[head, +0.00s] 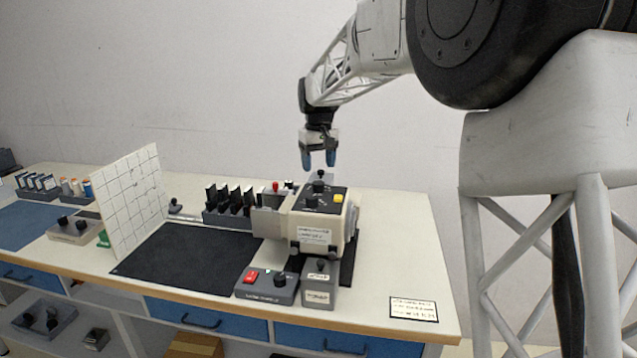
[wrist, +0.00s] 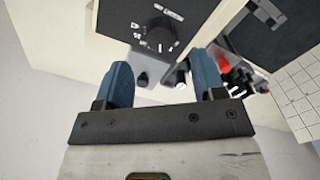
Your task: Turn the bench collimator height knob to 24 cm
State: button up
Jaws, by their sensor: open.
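The beige collimator unit (head: 318,232) stands on the bench with a black top panel. A black knob (head: 311,202) sits on that panel, beside a yellow button (head: 338,198). Another black knob (head: 319,187) stands farther back. In the wrist view a round black knob (wrist: 160,36) has white scale marks around it, and a smaller dark knob (wrist: 142,80) shows on a grey part. I cannot read the markings or tell which knob sets the height. My gripper (head: 319,161) is open and empty, blue fingers pointing down, above the back of the unit. It touches nothing.
A grey control box (head: 265,284) with a red switch and a grey block (head: 320,283) with a knob stand in front. A black mat (head: 190,258), a white grid screen (head: 130,200) and a rack of dark plates (head: 230,217) lie left. The bench's right end is mostly clear, with a label card (head: 414,309).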

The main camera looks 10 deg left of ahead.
aim_at(319, 183)
jog(key=shift+f, duration=3.1)
jog(key=c, duration=0.9)
